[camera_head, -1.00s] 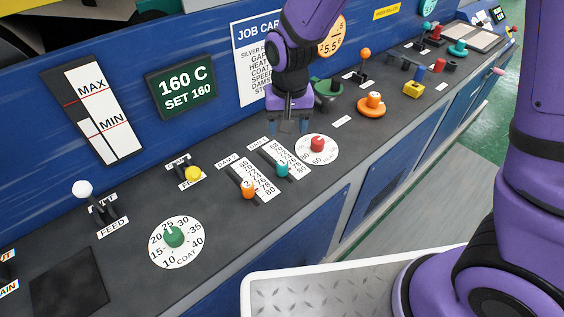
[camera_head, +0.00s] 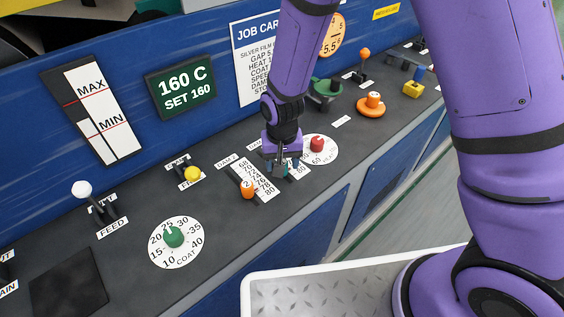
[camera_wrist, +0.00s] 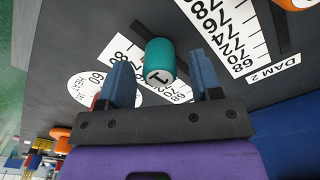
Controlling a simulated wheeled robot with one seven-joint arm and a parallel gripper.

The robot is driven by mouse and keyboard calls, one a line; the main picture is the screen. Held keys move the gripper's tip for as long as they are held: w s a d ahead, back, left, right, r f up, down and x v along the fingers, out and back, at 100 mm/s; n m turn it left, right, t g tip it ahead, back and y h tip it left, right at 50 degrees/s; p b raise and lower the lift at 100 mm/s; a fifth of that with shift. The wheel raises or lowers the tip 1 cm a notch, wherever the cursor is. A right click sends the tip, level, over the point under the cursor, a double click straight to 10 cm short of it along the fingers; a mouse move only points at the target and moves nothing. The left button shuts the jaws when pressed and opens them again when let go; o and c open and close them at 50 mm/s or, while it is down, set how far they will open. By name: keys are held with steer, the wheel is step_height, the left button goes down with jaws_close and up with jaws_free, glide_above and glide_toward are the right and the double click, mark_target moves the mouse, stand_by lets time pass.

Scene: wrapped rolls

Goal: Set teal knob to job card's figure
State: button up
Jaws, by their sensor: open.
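The teal knob (camera_wrist: 160,58), marked 1, is a slider knob on a slot beside a white number scale. In the wrist view it sits between and slightly beyond the two blue fingertips of my gripper (camera_wrist: 160,78), with a gap on each side. In the head view my gripper (camera_head: 284,168) is over the knob and mostly hides it and its scale. My gripper is open. The job card (camera_head: 257,62) is on the blue back wall. My arm covers its right part, so its figures are cut off.
The orange DAM 2 knob (camera_head: 248,189) stands close by to the left. A red knob (camera_head: 317,144) on a round dial is close on the right. The green COAT knob (camera_head: 173,237) and yellow lever (camera_head: 193,173) are further left.

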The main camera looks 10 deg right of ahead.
steer(key=shift+f, duration=0.3)
jaws_close()
steer(key=shift+w+a, duration=0.55)
steer(key=shift+w, duration=0.25)
steer(key=shift+w+a, duration=0.5)
steer(key=shift+w, duration=0.25)
jaws_free()
